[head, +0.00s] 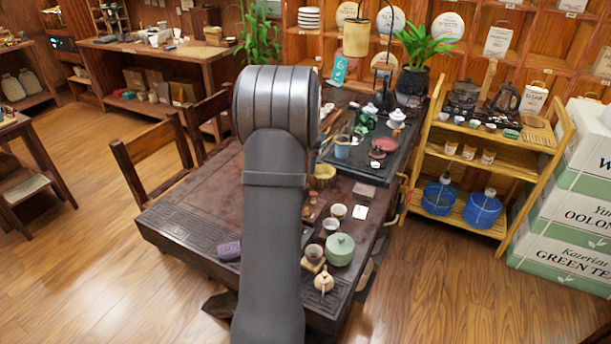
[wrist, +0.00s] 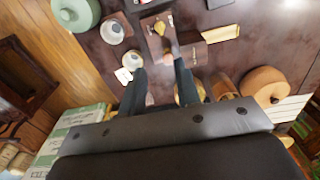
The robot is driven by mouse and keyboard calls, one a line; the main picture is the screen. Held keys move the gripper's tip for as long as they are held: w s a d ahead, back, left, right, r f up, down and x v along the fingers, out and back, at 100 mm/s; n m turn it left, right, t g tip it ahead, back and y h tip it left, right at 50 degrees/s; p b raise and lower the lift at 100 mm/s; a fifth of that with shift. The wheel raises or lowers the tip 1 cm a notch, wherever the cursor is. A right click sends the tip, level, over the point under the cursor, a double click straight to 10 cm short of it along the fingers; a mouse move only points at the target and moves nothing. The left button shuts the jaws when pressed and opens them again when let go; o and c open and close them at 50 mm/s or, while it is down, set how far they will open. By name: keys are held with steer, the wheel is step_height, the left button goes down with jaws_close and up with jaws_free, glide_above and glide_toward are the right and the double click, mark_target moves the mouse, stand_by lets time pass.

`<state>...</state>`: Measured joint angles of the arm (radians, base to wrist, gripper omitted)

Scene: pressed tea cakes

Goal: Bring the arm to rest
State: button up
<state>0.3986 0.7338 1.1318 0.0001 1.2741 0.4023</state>
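My gripper (wrist: 160,68) shows in the wrist view with its two dark fingers apart and nothing visibly held between them. My grey arm (head: 275,200) rises through the middle of the head view and hides part of the table. My gripper cannot be made out in the head view. A round brown object (wrist: 265,83) lies right of the fingers in the wrist view.
A green lidded pot (head: 340,249), a small teapot (head: 324,280) and pale cups (head: 338,211) stand on the table's right side. A black tray (head: 370,170) holds tea ware further back. Wooden chairs (head: 150,150) stand left.

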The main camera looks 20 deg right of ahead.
steer(key=shift+r, duration=0.25)
step_height(320, 180, down, 18)
steer(key=shift+r, duration=0.2)
stand_by(0.5)
